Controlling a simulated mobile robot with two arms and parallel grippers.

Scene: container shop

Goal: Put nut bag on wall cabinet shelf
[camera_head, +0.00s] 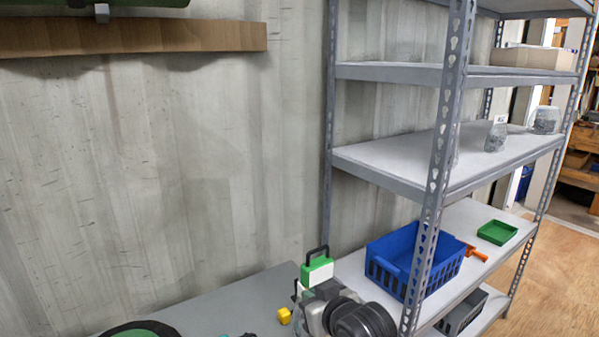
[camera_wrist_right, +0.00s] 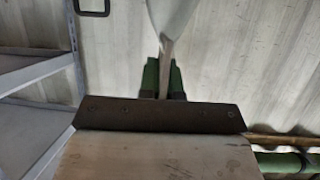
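My right gripper (camera_head: 304,296) is low in the head view, partly hidden by my own grey and black wrist. In the right wrist view its green fingers (camera_wrist_right: 163,80) are together on the thin edge of a pale bag (camera_wrist_right: 172,18), which looks like the nut bag. The bag widens away from the fingers and is cut by the frame edge. Similar small clear bags (camera_head: 496,137) (camera_head: 545,120) stand on the rack's middle shelf. A brown wooden wall shelf (camera_head: 130,37) is at upper left, also seen in the wrist view (camera_wrist_right: 290,140). My left gripper is not in view.
A grey metal rack (camera_head: 436,180) stands right, holding a blue crate (camera_head: 400,262), a green tray (camera_head: 497,232) and a cardboard box (camera_head: 533,57). A green and white case (camera_head: 317,272) with a black handle stands near my right wrist. The wall below the wooden shelf is clear.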

